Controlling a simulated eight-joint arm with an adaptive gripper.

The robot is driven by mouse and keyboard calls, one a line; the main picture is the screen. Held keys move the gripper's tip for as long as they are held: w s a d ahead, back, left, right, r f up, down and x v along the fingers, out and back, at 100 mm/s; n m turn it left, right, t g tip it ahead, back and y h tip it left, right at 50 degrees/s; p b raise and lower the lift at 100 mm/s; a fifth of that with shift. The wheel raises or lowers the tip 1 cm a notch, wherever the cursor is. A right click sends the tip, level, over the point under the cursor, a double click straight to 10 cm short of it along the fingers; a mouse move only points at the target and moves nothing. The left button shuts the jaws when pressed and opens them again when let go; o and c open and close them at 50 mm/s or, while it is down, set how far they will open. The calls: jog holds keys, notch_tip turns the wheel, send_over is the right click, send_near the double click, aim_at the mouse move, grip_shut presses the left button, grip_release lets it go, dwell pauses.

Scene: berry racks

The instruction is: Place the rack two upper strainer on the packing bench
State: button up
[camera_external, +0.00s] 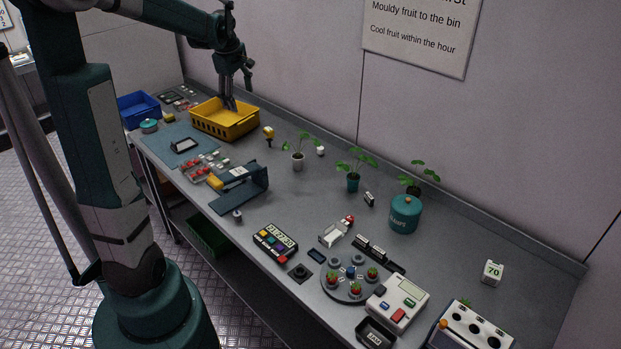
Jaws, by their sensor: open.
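A long grey bench (300,205) runs along the wall; I cannot tell whether it is the packing bench. My gripper (230,103) points down at its far left part, its fingertips over or inside a yellow slotted crate (212,130). The fingers are open, and I see nothing clearly held between them. The crate rests on the bench. No rack is visible, and I cannot pick out a strainer; the inside of the crate is too small and partly covered by my fingers to tell what it holds.
A blue crate (138,108) stands left of the yellow one. Small potted plants (298,160), a teal canister (405,214), a scale-like device (397,301) and a round dark tray (330,288) with strawberries crowd the bench. The bench's back right is fairly clear.

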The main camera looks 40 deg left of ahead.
jog(key=s+d+r+m+t, duration=0.1)
jog(key=s+d+m, duration=0.15)
jog(key=d, duration=0.55)
jog(key=s+d+r+m, duration=0.2)
jog(key=d+m, duration=0.2)
jog(key=d, duration=0.4)
jog(key=s+d+r+m+t, duration=0.1)
jog(key=s+d+m, duration=0.15)
jog(key=d, duration=0.45)
jog(key=s+d+f+m+t+h, duration=0.1)
jog(key=s+d+f+m, duration=0.1)
jog(key=s+d+m, duration=0.4)
jog(key=s+d+f+m+t, duration=0.1)
jog(key=s+d+f+m, duration=0.2)
jog(key=d, duration=1)
jog(key=shift+s+d+m+t+h, duration=0.4)
jog(key=shift+s+m, duration=1.2)
jog(key=shift+s, duration=0.6)
jog(key=shift+f, duration=0.1)
dwell(1.5)
